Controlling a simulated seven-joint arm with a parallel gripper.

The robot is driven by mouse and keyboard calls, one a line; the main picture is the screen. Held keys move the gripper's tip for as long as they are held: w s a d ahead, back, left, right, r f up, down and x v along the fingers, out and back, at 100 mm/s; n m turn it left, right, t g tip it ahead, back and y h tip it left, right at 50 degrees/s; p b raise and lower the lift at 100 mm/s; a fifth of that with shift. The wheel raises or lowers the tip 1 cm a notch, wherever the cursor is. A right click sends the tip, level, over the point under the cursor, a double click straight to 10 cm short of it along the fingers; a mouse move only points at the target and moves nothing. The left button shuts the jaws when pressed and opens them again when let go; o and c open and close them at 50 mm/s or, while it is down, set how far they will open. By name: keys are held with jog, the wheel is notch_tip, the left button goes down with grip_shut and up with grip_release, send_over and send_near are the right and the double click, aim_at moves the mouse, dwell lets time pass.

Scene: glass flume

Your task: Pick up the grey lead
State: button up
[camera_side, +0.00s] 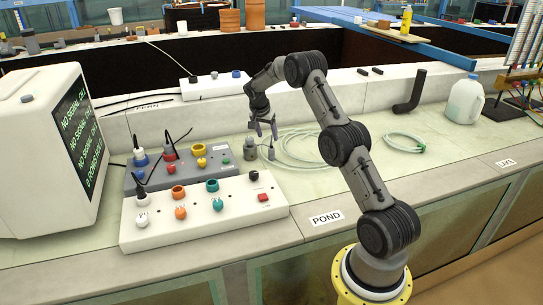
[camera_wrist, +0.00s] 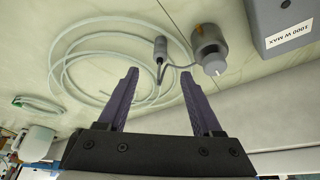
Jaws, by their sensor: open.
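A grey lead lies on the pale bench; I take it to be the short cord with grey ends. Its thick grey end (camera_wrist: 208,48) has an orange spot on one side and a pale tip, and it also shows in the side view (camera_side: 250,150). A slim grey cylinder (camera_wrist: 160,47) is beside it, and a thin cord curves between the two. My gripper (camera_wrist: 158,80) is open and empty, pointing down above the bench. Its two purple-grey fingers frame part of the cord and coil in the wrist view. In the side view my gripper (camera_side: 263,129) is above the lead's ends.
A pale coiled hose (camera_side: 305,148) lies around and right of the lead. A grey socket box (camera_side: 180,165) and a white socket box (camera_side: 205,218) with coloured plugs stand left. A black bent pipe (camera_side: 411,92) and white jug (camera_side: 464,101) stand right.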

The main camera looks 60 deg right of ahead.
aim_at(271, 148)
jog(key=x, duration=0.9)
jog(key=shift+d, duration=0.1)
grip_shut()
